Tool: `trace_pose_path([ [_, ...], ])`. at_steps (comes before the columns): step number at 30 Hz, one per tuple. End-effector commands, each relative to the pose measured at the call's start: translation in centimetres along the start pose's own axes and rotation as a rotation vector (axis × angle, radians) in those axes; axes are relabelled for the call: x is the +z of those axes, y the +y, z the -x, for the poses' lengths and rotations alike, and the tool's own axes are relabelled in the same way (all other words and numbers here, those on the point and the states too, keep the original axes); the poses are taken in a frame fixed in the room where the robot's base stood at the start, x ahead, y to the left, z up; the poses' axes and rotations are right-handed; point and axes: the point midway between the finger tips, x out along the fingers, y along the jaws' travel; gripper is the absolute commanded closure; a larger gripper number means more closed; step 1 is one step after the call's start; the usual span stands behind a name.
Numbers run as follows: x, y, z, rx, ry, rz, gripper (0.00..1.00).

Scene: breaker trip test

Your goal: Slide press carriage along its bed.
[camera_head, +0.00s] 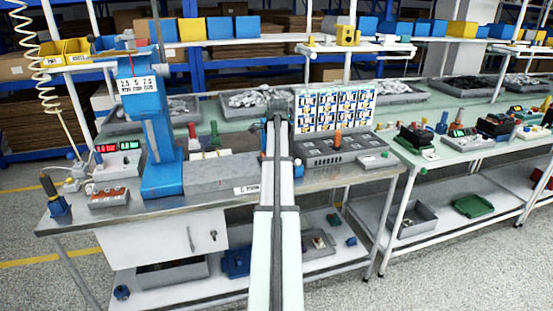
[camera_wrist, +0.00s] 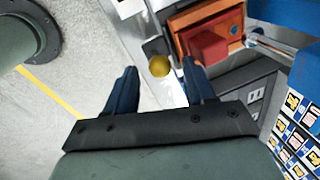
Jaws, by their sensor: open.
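A blue press (camera_head: 160,150) stands on the left of the bench in the head view. Its grey bed (camera_head: 220,174) runs right from it and passes behind my arm. In the wrist view, an orange block (camera_wrist: 205,22) carrying a red block (camera_wrist: 208,46) looks like the press carriage. A round brass-coloured knob (camera_wrist: 159,67) sits beside it. My gripper (camera_wrist: 158,72) is open, its two dark blue fingers spread with the knob showing between their tips. I cannot tell whether they touch it. In the head view my arm hides the fingers and the carriage.
A grey slotted tray (camera_head: 340,147) lies right of my arm. A card board (camera_head: 333,108) stands behind it. An orange-red button box (camera_head: 108,197) and a dark-handled tool in a blue holder (camera_head: 57,205) are at the bench's left end. The metal bench top (camera_head: 200,202) has bare room in front of the bed.

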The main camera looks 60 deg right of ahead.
Motion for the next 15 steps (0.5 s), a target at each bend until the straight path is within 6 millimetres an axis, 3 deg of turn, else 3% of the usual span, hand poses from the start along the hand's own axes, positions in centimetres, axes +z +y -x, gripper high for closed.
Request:
trace_pose_path([
  [6,0.01,0.00,-1.15,0.000,0.000,0.000,0.46],
  [15,0.01,0.00,-1.23,-0.001,0.000,0.000,0.46],
])
